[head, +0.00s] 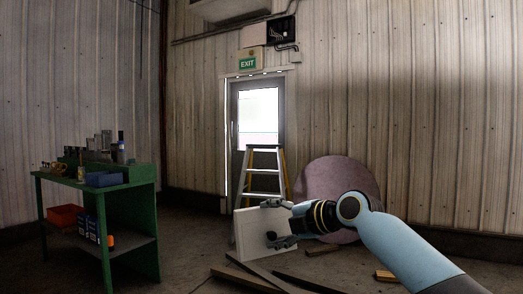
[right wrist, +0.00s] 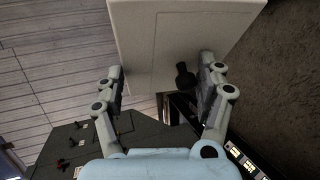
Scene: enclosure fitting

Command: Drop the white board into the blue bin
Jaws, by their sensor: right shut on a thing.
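The white board (head: 247,234) is a flat pale panel, tilted, in front of the ladder in the head view. My right gripper (head: 278,223) is at its right side. In the right wrist view the board (right wrist: 165,35) fills the top, and my right gripper (right wrist: 161,82) has its fingers apart on either side of the board's lower part, shut on it. A dark knob (right wrist: 185,76) shows by the right finger; the exact contact is partly hidden. The blue bin (head: 103,179) is on top of the green workbench (head: 140,175) at left. My left gripper is not in view.
A red bin (head: 65,215) sits on the bench's lower shelf. A stepladder (head: 264,172) and a pinkish round disc (head: 335,185) stand behind the board. Loose planks (head: 245,279) lie on the floor in front. Floor between bench and board looks clear.

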